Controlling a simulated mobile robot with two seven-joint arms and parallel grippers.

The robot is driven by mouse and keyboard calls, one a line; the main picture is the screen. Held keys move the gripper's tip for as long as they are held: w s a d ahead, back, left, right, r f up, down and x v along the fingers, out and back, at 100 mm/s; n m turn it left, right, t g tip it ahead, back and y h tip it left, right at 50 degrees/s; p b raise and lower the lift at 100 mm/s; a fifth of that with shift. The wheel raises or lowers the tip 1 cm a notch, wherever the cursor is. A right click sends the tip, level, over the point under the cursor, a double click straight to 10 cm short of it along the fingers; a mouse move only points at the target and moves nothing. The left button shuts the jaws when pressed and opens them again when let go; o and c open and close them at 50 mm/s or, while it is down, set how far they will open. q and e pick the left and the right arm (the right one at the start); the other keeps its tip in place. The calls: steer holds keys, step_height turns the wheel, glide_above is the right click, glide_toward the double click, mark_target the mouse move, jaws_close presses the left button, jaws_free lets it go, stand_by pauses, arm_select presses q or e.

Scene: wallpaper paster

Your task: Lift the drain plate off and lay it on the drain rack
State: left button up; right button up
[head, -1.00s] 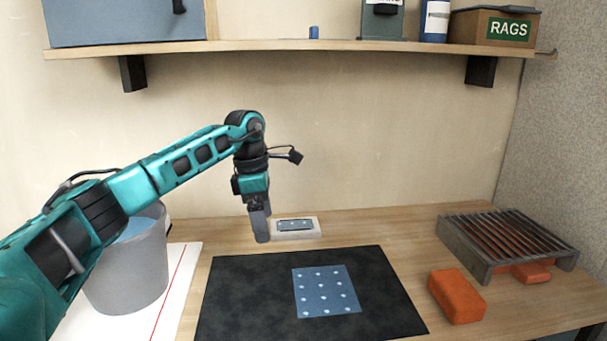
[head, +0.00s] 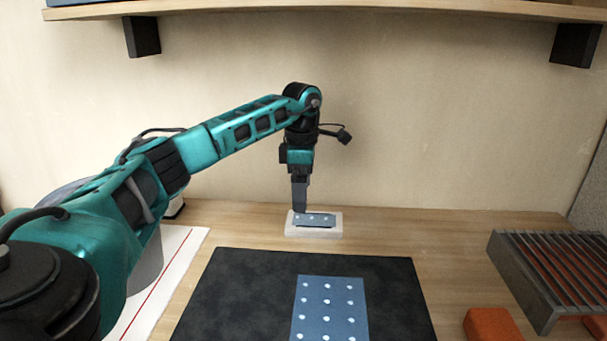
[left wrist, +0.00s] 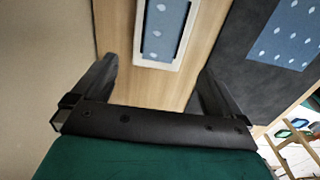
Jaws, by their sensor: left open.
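A small blue plate with white dots (head: 316,220) lies on a shallow white tray (head: 328,232) at the back of the table; I cannot tell for certain that it is the drain plate. In the left wrist view, the plate (left wrist: 163,30) and the tray (left wrist: 140,40) lie beyond the fingers. My left gripper (head: 299,206) points down at the tray's left end, its fingers partly in line with the plate. In the left wrist view, the gripper (left wrist: 156,75) is open with nothing between its fingers. The slatted metal rack (head: 525,270) stands at the right. My right gripper is not visible.
A dark mat (head: 230,300) with a blue dotted sheet (head: 329,310) lies in front. Orange blocks (head: 490,325) sit near and under the rack. A grey bucket (head: 148,262) is partly behind my left arm. A shelf (head: 400,10) runs above. Bare wood separates tray and rack.

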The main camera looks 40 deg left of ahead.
mark_target(303, 220)
arm_select(q)
step_height(303, 220, down, 6)
steer(key=shift+f+b, duration=0.15)
steer(key=shift+b, duration=0.55)
steer(key=shift+f, duration=0.65)
steer(key=c, duration=0.6)
steer(key=shift+c, duration=0.8)
steer(key=o, duration=0.5)
steer(key=shift+c, duration=0.2)
steer(key=c, duration=0.7)
